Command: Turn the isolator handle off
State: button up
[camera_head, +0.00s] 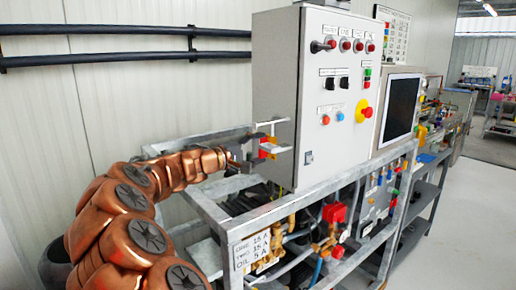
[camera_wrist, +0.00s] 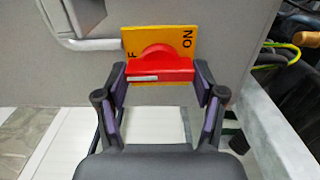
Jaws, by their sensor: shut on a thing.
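The isolator handle is a red knob with a raised grip (camera_wrist: 160,64) on a yellow plate (camera_wrist: 185,36). In the wrist view the red grip bar lies level across the picture. My gripper (camera_wrist: 161,80) has a finger at each end of the bar and is shut on it. In the head view my gripper (camera_head: 262,148) reaches the cabinet side from the left and partly covers the handle.
A pale bent bar (camera_wrist: 80,42) sticks out from the cabinet beside the handle. The grey steel frame (camera_head: 340,176) runs below the cabinet, with pipes and red-handled valves (camera_head: 334,212) inside. The cabinet front carries buttons and a red-yellow knob (camera_head: 362,111). Open floor (camera_head: 475,215) lies right.

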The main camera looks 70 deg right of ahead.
jog(key=o, duration=1.1)
jog(key=shift+o, duration=0.2)
jog(key=shift+w+a, duration=0.1)
jog(key=v, duration=1.1)
jog(key=shift+w+a, duration=0.2)
jog(key=shift+a, duration=0.15)
